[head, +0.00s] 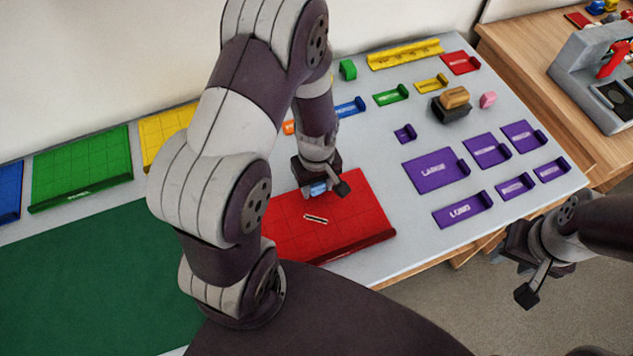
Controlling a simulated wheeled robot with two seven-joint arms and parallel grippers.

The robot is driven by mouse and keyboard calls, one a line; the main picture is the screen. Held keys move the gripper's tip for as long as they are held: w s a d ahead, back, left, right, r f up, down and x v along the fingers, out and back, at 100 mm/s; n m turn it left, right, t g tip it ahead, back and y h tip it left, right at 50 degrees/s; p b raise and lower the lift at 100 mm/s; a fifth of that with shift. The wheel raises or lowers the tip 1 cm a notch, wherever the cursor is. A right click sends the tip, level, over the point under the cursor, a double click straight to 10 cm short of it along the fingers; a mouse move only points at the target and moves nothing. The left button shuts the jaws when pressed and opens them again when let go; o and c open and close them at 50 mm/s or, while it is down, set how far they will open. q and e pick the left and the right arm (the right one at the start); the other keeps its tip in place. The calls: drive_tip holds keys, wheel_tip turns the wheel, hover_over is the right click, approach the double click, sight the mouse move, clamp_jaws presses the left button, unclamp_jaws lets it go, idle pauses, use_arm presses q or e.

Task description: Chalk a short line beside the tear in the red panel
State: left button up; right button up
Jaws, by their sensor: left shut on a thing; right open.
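The red panel (345,232) lies on the grey table, with a raised lip along its front edge. A short dark mark with a pale strip (316,219), which looks like the tear, shows near its middle. I cannot tell whether the pale strip is chalk or part of the tear. My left gripper (321,189) is over the panel's back part, just behind the mark, shut on a small light blue piece (318,188), apparently the chalk. Whether it touches the panel is unclear. My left arm covers the panel's left side. My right gripper (529,273) is open and empty, off the table's front edge.
Purple trays (428,172) lie on the table (400,257) to the right. A tan and black block (453,105) and a pink piece (488,99) stand behind them. Green (82,168) and yellow (165,130) panels lie left. A wooden bench (540,80) adjoins at right.

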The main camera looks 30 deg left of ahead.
sight(295, 201)
use_arm(q)
drive_tip(key=shift+f, duration=0.3)
idle(0.5)
drive_tip(key=shift+s+a, duration=0.65)
drive_tip(key=shift+s, duration=0.2)
drive_tip(key=shift+s+a, duration=0.7)
drive_tip(key=shift+s, duration=0.1)
drive_tip(key=shift+s+a+r+p, duration=0.1)
drive_tip(key=shift+s+a+p, duration=0.25)
drive_tip(key=shift+p, duration=0.2)
wheel_tip(295, 201, up, 9)
drive_tip(key=p, duration=0.8)
drive_tip(key=shift+p, duration=0.4)
drive_tip(key=shift+w, duration=0.1)
